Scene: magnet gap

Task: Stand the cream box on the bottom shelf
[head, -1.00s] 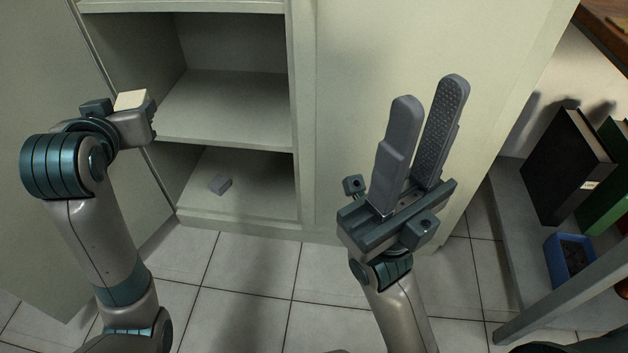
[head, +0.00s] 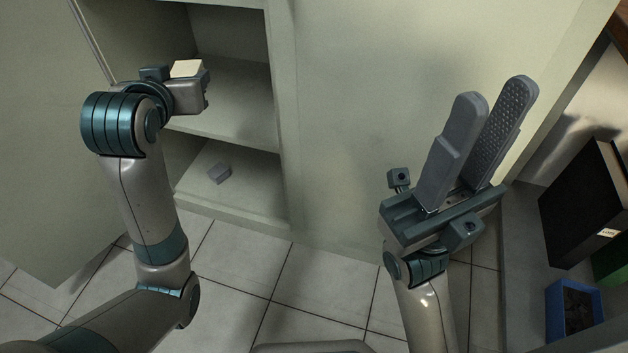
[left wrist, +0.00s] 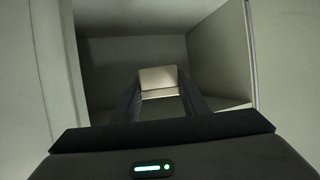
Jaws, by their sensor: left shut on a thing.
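The cream box (head: 187,68) is held in my left gripper (head: 205,82), in front of the open cabinet. In the left wrist view the cream box (left wrist: 158,78) sits between the two dark fingers of my left gripper (left wrist: 160,88). Most of it is hidden by the gripper in the head view. The bottom shelf (head: 245,190) is the lowest compartment of the cabinet, below and right of the held box. My right gripper (head: 479,137) is open and empty, in front of the cabinet's closed right part.
The middle shelf (head: 235,105) looks empty. A black binder (head: 580,205) and a blue bin (head: 573,312) stand at the far right. The tiled floor (head: 235,262) before the cabinet is clear.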

